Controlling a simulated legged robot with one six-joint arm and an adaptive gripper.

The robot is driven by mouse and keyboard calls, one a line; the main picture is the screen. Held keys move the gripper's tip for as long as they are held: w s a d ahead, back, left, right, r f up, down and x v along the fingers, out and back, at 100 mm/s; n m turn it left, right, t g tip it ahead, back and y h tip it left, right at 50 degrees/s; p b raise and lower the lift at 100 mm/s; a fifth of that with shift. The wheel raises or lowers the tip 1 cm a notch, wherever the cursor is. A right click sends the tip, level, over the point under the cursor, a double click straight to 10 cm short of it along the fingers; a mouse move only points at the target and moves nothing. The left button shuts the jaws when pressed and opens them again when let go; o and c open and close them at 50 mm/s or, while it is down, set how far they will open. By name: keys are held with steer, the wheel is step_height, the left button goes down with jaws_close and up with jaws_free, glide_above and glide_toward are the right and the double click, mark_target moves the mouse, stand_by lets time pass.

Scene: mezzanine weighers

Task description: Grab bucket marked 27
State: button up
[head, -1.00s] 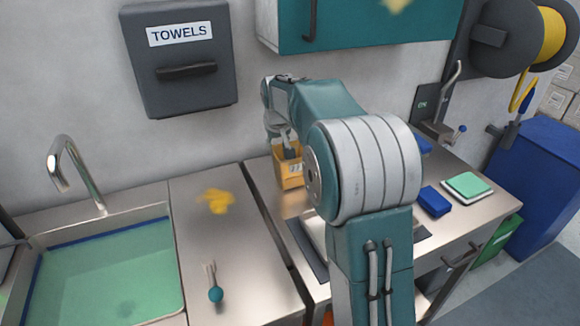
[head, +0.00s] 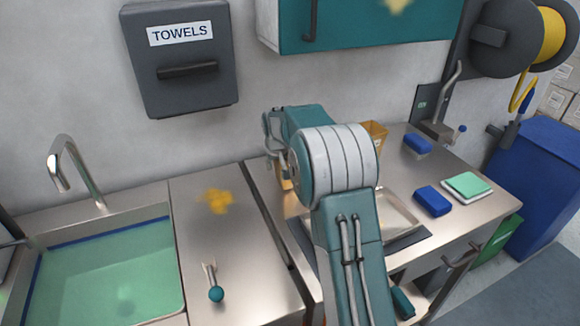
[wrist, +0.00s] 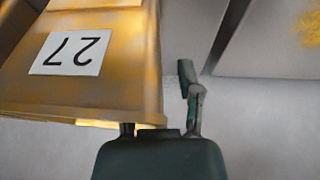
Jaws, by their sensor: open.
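The yellow bucket marked 27 (wrist: 110,85) fills the upper left of the wrist view, its white label upside down there. My gripper (wrist: 162,100) is open close against this bucket. One finger stands clear to the right of the bucket; the other is mostly hidden by the bucket's wall. I cannot tell whether the fingers touch it. In the head view, a sliver of a yellow bucket (head: 286,184) shows below my arm's far end, its label hidden. The gripper is mostly hidden there by my arm.
A second yellow container (head: 376,131) stands behind my arm, mostly hidden. A metal tray (head: 408,222) lies on the counter beside my arm. Blue blocks (head: 432,201) and a green-topped pad (head: 468,186) are at right. A sink (head: 105,265) is at left. A towel dispenser (head: 180,60) hangs above.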

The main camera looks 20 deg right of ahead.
jaws_close()
steer(key=shift+r, duration=0.1)
steer(key=shift+r, duration=0.3)
step_height(320, 180, up, 3)
steer(key=shift+f, duration=0.1)
steer(key=s+a+r, duration=0.2)
steer(key=s+r, duration=0.2)
steer(key=s, duration=0.2)
steer(key=s+a+r, duration=0.2)
steer(key=s+r, duration=0.3)
steer(key=s, duration=0.2)
steer(key=shift+a+r, duration=0.25)
steer(key=shift+a, duration=0.1)
